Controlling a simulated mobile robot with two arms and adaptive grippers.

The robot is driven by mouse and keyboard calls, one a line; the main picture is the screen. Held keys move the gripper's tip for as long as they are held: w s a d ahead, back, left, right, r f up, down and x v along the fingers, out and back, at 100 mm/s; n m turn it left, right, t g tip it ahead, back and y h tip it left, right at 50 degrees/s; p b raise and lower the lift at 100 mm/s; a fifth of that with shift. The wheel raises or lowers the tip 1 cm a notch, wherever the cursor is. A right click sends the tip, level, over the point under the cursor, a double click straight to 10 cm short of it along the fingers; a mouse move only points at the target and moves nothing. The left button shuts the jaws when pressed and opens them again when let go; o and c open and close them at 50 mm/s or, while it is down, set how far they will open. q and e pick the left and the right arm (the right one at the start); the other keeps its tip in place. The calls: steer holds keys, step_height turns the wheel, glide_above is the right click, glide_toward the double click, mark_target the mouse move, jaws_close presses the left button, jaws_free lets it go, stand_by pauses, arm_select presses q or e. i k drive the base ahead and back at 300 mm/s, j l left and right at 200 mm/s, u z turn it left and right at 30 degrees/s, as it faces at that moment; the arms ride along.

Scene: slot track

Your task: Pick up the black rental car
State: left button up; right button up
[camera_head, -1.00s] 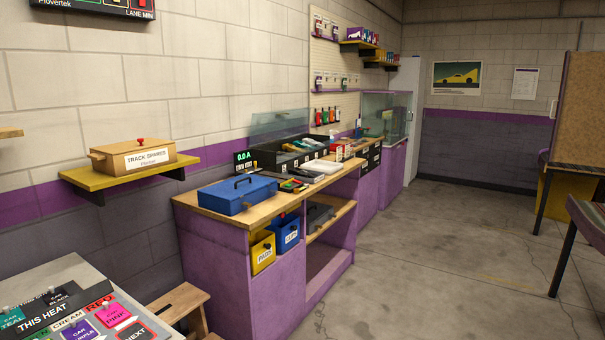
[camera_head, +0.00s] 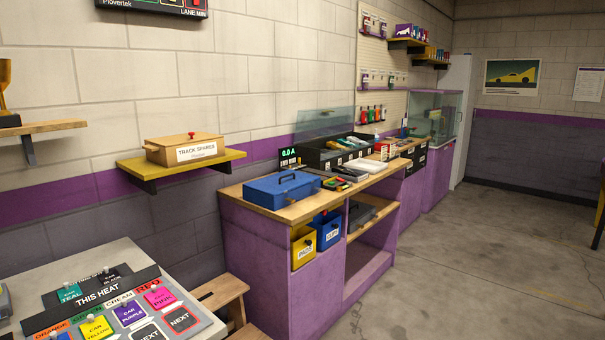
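I cannot make out a black rental car for certain. A black tray (camera_head: 335,151) with a raised clear panel (camera_head: 324,124) stands on the wooden counter and holds several small items, too small to tell apart. A dark card reading "CAR BLACK" (camera_head: 107,277) lies on the heat board at the lower left. Neither of my grippers is in view.
A blue toolbox (camera_head: 282,189) sits at the counter's near end (camera_head: 240,199). A wooden stool (camera_head: 222,292) stands between the counter and the heat board (camera_head: 30,325). A glass case (camera_head: 432,118) is farther back. The concrete floor (camera_head: 470,260) at right is clear.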

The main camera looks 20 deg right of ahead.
mark_target(347, 172)
steer(key=i+l, duration=0.1)
steer(key=l, duration=0.15)
steer(key=i+l, duration=0.1)
steer(key=l, duration=0.15)
steer(key=i+l+u, duration=0.2)
steer(key=l, duration=0.4)
steer(key=i+l+u, duration=0.25)
steer(key=l, duration=0.45)
steer(key=i+l+u, duration=0.2)
steer(key=l, duration=0.45)
steer(key=i+l+u, duration=0.2)
steer(key=l, duration=0.5)
steer(key=l+u, duration=0.2)
steer(key=l, duration=0.5)
